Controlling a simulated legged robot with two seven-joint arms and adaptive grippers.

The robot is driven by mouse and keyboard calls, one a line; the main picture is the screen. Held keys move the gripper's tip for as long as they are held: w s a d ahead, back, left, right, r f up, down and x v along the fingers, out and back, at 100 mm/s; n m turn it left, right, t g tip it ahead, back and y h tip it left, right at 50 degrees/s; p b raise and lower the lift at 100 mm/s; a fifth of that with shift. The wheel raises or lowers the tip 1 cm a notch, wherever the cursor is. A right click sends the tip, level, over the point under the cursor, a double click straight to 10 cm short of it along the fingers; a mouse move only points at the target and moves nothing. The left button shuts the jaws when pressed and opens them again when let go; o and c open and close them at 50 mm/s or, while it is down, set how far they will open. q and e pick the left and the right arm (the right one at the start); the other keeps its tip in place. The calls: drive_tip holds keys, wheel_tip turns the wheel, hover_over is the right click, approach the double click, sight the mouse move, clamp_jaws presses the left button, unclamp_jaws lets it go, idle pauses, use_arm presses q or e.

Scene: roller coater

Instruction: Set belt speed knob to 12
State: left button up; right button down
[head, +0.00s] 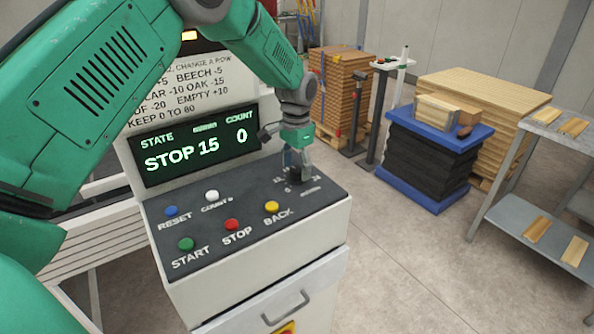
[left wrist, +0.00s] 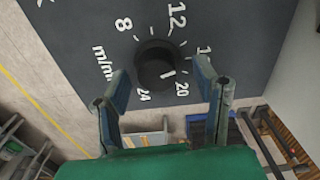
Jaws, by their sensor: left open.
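The black belt speed knob (left wrist: 155,66) sits on the dark control panel, with a printed scale around it; 8, 12, 20 and 24 are readable in the left wrist view. A small white mark on the knob's lower right points roughly toward 20. My left gripper (left wrist: 163,92) is open, its two fingers on either side of the knob; I cannot tell whether they touch it. The right finger partly hides a number. In the head view the left gripper (head: 297,164) is above the knob (head: 293,176). The display (head: 195,143) reads STOP 15 and count 0.
Blue, white, green, red and yellow buttons (head: 272,207) are on the panel left of the knob. A blue lift table (head: 430,150), wood stacks (head: 340,90) and a grey metal shelf (head: 530,220) stand to the right.

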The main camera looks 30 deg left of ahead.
use_arm(q)
wheel_tip(320, 180, up, 11)
drive_tip(key=shift+f, duration=0.2)
drive_tip(key=n+t+y+b, duration=0.2)
drive_tip(key=n+t+b, duration=0.2)
drive_tip(key=n+b, duration=0.6)
approach(297, 169)
drive_tip(key=x, duration=0.8)
drive_tip(key=shift+w+a+f, duration=0.1)
drive_tip(key=shift+a+f, duration=0.05)
drive_tip(key=shift+f, duration=0.15)
drive_tip(key=shift+x, duration=0.8)
drive_tip(key=shift+d, duration=0.2)
